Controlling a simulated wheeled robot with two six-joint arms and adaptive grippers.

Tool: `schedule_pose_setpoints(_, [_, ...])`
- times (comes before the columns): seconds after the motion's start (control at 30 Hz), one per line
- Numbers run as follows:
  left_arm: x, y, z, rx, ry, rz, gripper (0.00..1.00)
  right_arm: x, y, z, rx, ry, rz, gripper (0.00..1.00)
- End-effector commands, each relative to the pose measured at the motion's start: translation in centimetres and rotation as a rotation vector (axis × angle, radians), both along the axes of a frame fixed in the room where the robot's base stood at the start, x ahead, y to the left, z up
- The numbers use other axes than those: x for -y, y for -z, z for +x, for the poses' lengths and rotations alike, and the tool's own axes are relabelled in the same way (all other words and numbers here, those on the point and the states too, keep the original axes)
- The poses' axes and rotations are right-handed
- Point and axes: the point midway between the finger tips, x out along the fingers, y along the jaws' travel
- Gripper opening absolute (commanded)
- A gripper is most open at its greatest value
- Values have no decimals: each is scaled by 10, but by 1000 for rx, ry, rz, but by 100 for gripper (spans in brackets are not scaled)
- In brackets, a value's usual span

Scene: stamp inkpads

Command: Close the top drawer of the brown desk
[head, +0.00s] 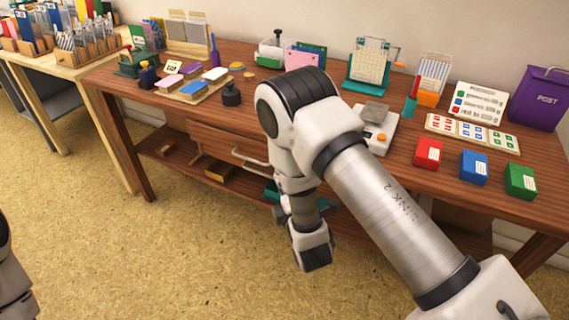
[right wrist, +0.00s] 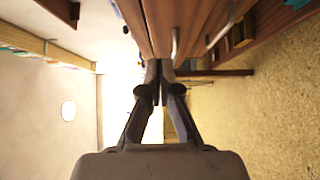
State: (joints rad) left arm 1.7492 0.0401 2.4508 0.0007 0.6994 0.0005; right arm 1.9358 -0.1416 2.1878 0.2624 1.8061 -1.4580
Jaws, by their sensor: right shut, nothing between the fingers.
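The brown desk (head: 195,112) stands against the wall, its top crowded. A silver handle (head: 250,160) shows under its top, left of my right arm; the drawer front there is mostly hidden by the arm. In the right wrist view a silver handle (right wrist: 175,45) sits on brown wood fronts (right wrist: 160,22), and a second handle (right wrist: 222,25) is further right. I cannot tell how far the top drawer stands out. My right gripper (right wrist: 163,75) is shut and empty, beside the wood fronts; in the head view (head: 316,258) it is low in front of the desk. My left gripper is out of view.
A grey-white scale (head: 378,135) and red (head: 428,153), blue (head: 474,167) and green (head: 520,180) boxes stand on the desktop. A lower shelf (head: 165,165) holds small trays. A lighter table (head: 62,75) stands at left. The front floor (head: 140,250) is clear.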

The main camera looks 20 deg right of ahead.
Motion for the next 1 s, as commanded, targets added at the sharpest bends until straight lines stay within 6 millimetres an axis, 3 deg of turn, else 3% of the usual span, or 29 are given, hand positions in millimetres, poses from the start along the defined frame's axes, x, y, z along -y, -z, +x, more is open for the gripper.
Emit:
schedule_pose_setpoints(0.1, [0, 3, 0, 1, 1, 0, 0, 4, 0, 26, 5, 2, 1, 0])
schedule_pose_setpoints(0.3, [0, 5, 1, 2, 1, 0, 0, 30, 1, 44, 0, 3, 2, 0])
schedule_pose_setpoints(0.73, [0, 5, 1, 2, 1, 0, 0, 35, 0, 49, -1, 0, 2, 0])
schedule_pose_setpoints(1.0, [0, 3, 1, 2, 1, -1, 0, 55, 0, 64, -1, 2, 2, 0])
